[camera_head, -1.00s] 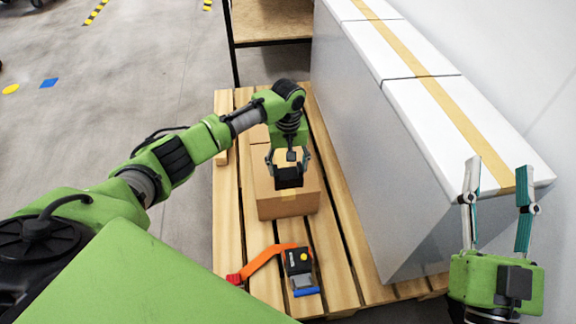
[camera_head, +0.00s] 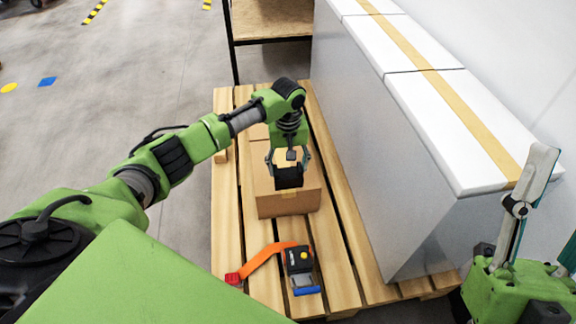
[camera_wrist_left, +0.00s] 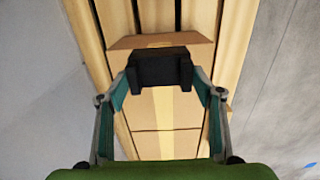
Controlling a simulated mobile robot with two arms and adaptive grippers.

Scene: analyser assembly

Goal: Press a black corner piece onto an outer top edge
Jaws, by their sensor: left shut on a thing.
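My left gripper (camera_head: 290,162) is shut on a black corner piece (camera_head: 289,178). It holds the piece over the cardboard box (camera_head: 287,203) on the pallet. In the left wrist view, the black corner piece (camera_wrist_left: 160,68) sits between the two fingertips of the gripper (camera_wrist_left: 163,80). The tall white-topped block (camera_head: 435,110) stands to the right of it, apart from the piece. Its near top corner is close to my right gripper (camera_head: 532,180). One right finger shows clearly; the rest is at the picture's edge, so its opening cannot be told.
The wooden pallet (camera_head: 232,190) carries the box and block. An orange strap (camera_head: 264,259) with a strapping tool (camera_head: 300,262) lies at its front. A tan tape band (camera_head: 455,100) runs along the block's top. A shelf (camera_head: 270,25) stands behind.

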